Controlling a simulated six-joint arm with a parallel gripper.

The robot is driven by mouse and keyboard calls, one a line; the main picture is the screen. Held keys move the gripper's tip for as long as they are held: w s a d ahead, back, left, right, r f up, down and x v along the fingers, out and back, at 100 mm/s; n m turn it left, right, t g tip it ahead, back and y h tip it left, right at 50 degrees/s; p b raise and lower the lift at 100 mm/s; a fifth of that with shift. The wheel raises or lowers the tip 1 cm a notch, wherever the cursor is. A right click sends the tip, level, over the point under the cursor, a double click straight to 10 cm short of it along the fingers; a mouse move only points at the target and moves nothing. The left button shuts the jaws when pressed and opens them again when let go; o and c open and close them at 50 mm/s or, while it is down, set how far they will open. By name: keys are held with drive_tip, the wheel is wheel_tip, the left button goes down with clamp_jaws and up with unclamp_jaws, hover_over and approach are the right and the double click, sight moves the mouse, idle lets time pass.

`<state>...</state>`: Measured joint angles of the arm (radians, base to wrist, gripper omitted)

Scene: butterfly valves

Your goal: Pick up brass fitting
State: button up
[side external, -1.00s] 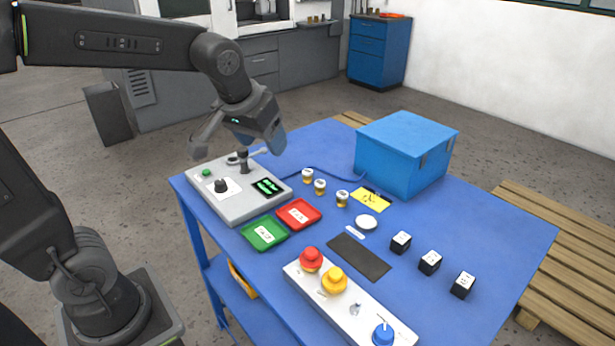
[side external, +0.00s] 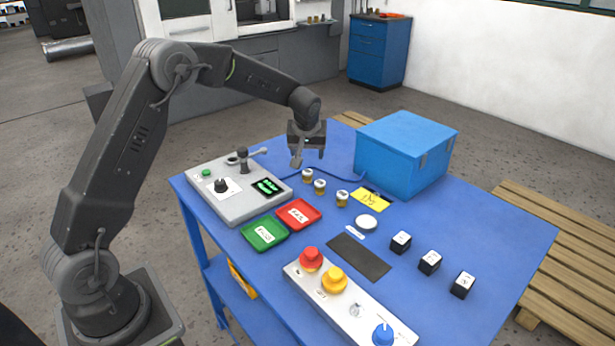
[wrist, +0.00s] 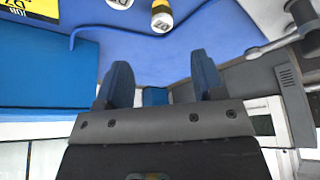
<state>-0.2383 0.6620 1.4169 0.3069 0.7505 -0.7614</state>
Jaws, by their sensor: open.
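Several small brass fittings with white tops stand in a row on the blue table. In the side view one fitting (side external: 307,176) is nearest my gripper, a second fitting (side external: 320,187) is beside it, and a third fitting (side external: 342,198) is by the yellow label. My gripper (side external: 308,160) is open and empty above the table, just behind and above the nearest fitting. In the wrist view my gripper (wrist: 160,82) has its two fingers apart with nothing between them. A fitting (wrist: 161,17) shows beyond the fingers at the top, and another (wrist: 119,4) is cut by the frame edge.
A grey test panel (side external: 237,205) with a valve handle (side external: 252,153) stands left of my gripper. A blue box (side external: 405,155) stands to the right, with a blue cable (side external: 340,174) running behind the fittings. Red (side external: 298,214) and green (side external: 264,233) trays lie in front.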

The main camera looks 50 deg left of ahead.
sight(307, 172)
drive_tip(key=x, duration=1)
drive_tip(key=shift+s, duration=0.15)
drive_tip(key=shift+c, duration=0.2)
drive_tip(key=c, duration=1)
drive_tip(key=shift+r, duration=0.1)
